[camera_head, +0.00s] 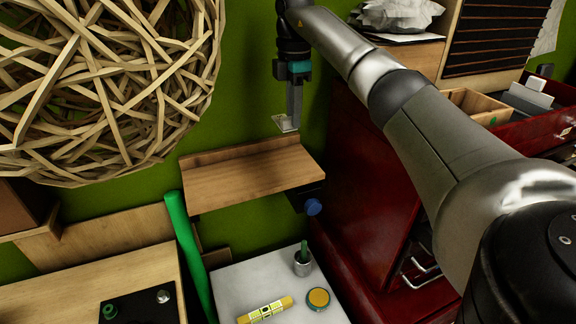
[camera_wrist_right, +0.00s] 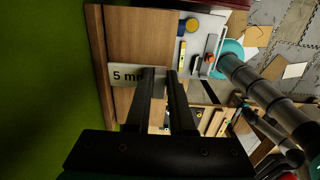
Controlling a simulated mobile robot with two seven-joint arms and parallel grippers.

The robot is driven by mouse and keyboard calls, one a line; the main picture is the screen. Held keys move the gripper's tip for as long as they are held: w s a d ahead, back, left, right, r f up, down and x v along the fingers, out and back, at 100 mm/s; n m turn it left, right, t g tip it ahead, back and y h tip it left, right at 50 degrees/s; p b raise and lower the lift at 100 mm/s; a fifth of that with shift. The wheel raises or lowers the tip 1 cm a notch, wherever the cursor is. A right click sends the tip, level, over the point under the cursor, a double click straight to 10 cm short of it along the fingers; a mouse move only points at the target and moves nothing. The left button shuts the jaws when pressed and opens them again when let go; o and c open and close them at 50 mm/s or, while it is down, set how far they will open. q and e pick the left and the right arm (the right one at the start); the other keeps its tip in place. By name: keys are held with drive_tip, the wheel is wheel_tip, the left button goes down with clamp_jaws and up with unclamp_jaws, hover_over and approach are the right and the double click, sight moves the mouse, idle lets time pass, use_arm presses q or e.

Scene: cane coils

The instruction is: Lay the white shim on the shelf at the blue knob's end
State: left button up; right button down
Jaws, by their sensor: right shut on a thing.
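My right gripper (camera_head: 291,112) hangs down in front of the green wall and is shut on the white shim (camera_head: 285,124). In the right wrist view the shim (camera_wrist_right: 127,76) reads "5 m", with the rest hidden by the fingers (camera_wrist_right: 161,75). The shim is above the right end of the wooden shelf (camera_head: 245,178), near its back edge, and appears apart from it. My left gripper is not in view.
The shelf top is bare. A large woven cane coil (camera_head: 110,90) hangs at the left. A red cabinet (camera_head: 365,190) stands close to the right. Below, a white surface (camera_head: 235,285) holds a yellow level (camera_head: 265,311), a round yellow item (camera_head: 318,298) and a metal cup (camera_head: 303,266).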

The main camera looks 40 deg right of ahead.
wheel_tip(320, 180, down, 13)
drive_tip(key=shift+r, duration=0.2)
drive_tip(key=shift+f, duration=0.1)
drive_tip(key=c, duration=0.8)
unclamp_jaws()
wheel_tip(320, 180, up, 12)
drive_tip(key=shift+r, duration=0.15)
